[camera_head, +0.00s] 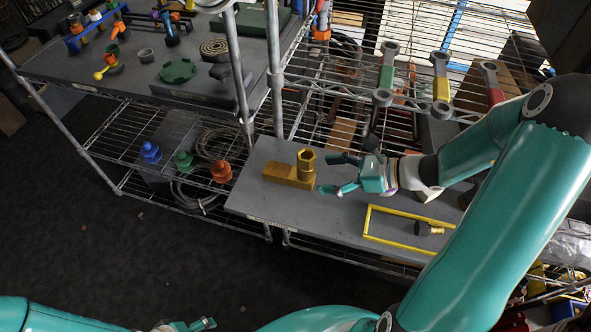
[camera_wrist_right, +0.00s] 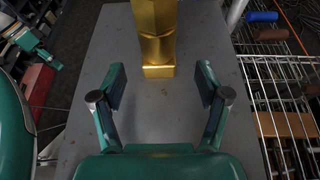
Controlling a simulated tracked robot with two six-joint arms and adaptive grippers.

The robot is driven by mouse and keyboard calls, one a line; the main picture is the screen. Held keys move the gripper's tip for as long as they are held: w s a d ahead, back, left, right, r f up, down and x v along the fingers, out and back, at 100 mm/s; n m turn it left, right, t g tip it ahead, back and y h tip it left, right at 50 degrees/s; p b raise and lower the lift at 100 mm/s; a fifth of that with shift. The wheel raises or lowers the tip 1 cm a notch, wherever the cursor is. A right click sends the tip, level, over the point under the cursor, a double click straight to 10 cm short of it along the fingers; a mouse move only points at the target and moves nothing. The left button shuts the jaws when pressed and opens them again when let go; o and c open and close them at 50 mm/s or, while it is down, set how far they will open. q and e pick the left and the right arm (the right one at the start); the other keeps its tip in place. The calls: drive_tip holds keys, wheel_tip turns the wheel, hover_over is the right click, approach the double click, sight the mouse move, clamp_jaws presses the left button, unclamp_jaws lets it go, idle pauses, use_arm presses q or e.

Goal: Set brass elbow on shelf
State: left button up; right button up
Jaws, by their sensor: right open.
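The brass elbow (camera_head: 287,175) lies on the grey shelf board (camera_head: 258,208), one hex end pointing up. My right gripper (camera_head: 332,174) is open just to its right, with its fingers pointing at it. In the right wrist view the elbow (camera_wrist_right: 157,38) is ahead of and between the spread fingertips (camera_wrist_right: 162,76), not held, with grey board (camera_wrist_right: 160,120) below. My left gripper (camera_head: 205,323) shows only partly at the bottom edge of the head view; its jaws are unclear.
A yellow rectangular frame (camera_head: 402,241) lies on the board's right part, with a dark brass-tipped piece (camera_head: 428,229) inside. Blue (camera_head: 150,152), green (camera_head: 184,161) and orange (camera_head: 221,172) pieces stand left on a lower wire shelf. A metal post (camera_head: 273,70) rises behind the board.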

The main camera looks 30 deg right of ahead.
sight(296, 173)
drive_tip(key=p+x, duration=0.1)
drive_tip(key=x, duration=0.7)
drive_tip(key=shift+w+a+f, duration=0.15)
drive_tip(key=shift+w+a, duration=0.1)
drive_tip(key=shift+a, duration=0.05)
clamp_jaws()
